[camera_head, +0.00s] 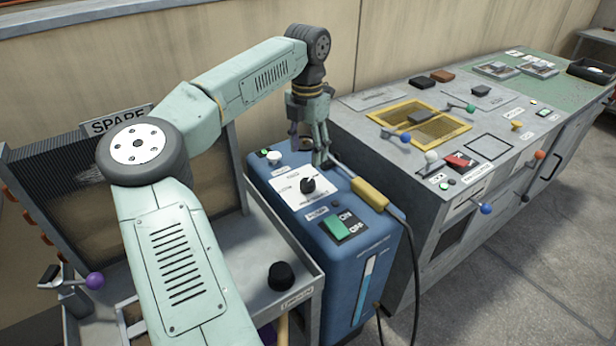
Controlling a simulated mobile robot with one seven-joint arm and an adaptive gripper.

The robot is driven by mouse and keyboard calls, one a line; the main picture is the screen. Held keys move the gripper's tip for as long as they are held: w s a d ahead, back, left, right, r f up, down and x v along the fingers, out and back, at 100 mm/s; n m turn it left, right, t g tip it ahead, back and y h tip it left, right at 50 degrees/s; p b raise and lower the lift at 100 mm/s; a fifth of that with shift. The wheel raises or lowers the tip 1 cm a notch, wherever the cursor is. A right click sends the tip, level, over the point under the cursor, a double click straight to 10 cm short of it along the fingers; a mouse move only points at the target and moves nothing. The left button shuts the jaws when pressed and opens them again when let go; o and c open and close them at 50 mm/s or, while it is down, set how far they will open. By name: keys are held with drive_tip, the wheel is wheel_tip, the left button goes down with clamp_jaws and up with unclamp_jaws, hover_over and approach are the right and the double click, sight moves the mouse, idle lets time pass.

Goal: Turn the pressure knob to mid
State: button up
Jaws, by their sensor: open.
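A black knob (308,185) with a light pointer mark sits on a white dial plate (288,187) on top of a blue machine (330,262). It looks like the pressure knob, but the print around it is too small to read. My gripper (310,156) points down above the back part of the blue machine, behind the knob in the picture. Its fingers are open with nothing seen between them. The gripper appears apart from the knob; its exact height is hard to judge.
A green ON/OFF switch (345,226), a pale round knob (273,157) and a yellow-handled tool (370,194) with a black cable are close by. A grey console (385,150) with several levers stands right. A grey cart (300,285) carries a black knob-like piece (281,276).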

sight(308, 181)
wheel_tip(308, 181, down, 10)
drive_tip(key=shift+d+r+p, duration=0.1)
drive_tip(key=shift+r+p, duration=0.1)
drive_tip(key=shift+p, duration=0.4)
drive_tip(key=c, duration=1.2)
drive_tip(key=shift+o, duration=0.2)
drive_tip(key=shift+n, duration=0.3)
drive_tip(key=n+b, duration=0.2)
drive_tip(key=n, duration=0.3)
drive_tip(key=shift+n, duration=0.3)
drive_tip(key=n+b, duration=0.1)
drive_tip(key=n, duration=0.4)
drive_tip(key=shift+n+b, duration=0.3)
drive_tip(key=shift+n, duration=0.1)
